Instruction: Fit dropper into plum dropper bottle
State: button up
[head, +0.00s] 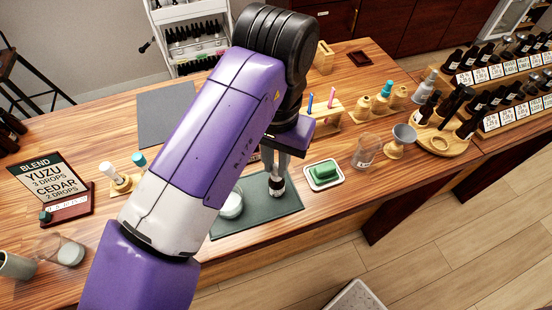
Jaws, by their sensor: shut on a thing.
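My gripper (274,168) points down over the dark green mat (248,220) near the front of the table. It is shut on what seems to be the dropper, which the fingers and my arm mostly hide. A small dark bottle with a pale label (277,186) is right below the fingertips, over the mat. Its label is too small to read, so I cannot tell for sure that it is the plum bottle. I cannot tell whether the dropper is inside its neck or just above it.
A white jar (231,205) stands left of the bottle. A tray with a green block (323,174) lies to the right, with a glass beaker (367,151) and a funnel on a stand (401,140) beyond. A recipe sign (50,188) stands at left. Bottle racks line the right.

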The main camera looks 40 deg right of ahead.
jog(key=o, duration=0.8)
jog(key=shift+r, duration=0.1)
jog(key=shift+r, duration=3.9)
